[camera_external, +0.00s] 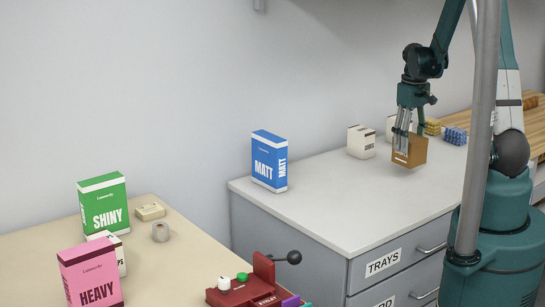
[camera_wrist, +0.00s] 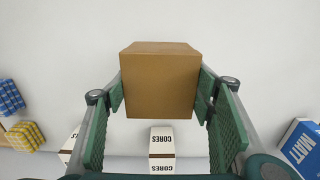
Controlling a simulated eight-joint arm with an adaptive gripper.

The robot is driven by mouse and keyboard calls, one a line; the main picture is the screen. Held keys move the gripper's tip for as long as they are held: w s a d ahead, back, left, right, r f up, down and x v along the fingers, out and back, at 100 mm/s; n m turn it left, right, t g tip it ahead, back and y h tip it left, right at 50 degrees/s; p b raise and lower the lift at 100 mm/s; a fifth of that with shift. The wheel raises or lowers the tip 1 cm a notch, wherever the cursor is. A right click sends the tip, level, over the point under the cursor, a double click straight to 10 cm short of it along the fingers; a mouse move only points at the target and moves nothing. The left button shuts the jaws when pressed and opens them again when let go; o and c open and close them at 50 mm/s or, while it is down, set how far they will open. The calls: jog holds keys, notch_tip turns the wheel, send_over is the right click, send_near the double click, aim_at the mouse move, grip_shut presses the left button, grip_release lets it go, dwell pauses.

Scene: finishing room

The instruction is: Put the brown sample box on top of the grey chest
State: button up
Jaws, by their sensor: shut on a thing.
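The brown sample box (camera_external: 411,151) is held in my gripper (camera_external: 403,138) over the right part of the grey chest's pale top. In the wrist view the brown box (camera_wrist: 158,85) sits between the two green finger pads of my gripper (camera_wrist: 158,90), which touch its sides. The grey chest (camera_external: 300,215) has drawers, one labelled TRAYS. The box's underside is close to the chest top; I cannot tell whether it touches.
A blue MATT box (camera_external: 269,161) stands at the chest's left end. White CORES boxes (camera_external: 361,142) stand behind the brown box, with yellow (camera_external: 432,127) and blue (camera_external: 455,136) patterned blocks to the right. The chest top's front middle is clear. A grey pole (camera_external: 478,130) stands in front.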

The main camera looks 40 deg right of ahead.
aim_at(410, 153)
jog(key=shift+f, duration=0.15)
jog(key=shift+f, duration=1.95)
jog(key=shift+f+b, duration=0.2)
jog(key=shift+b, duration=0.2)
jog(key=o, duration=0.9)
jog(key=shift+r, duration=0.15)
jog(key=shift+r+p, duration=0.75)
jog(key=shift+r, duration=5.3)
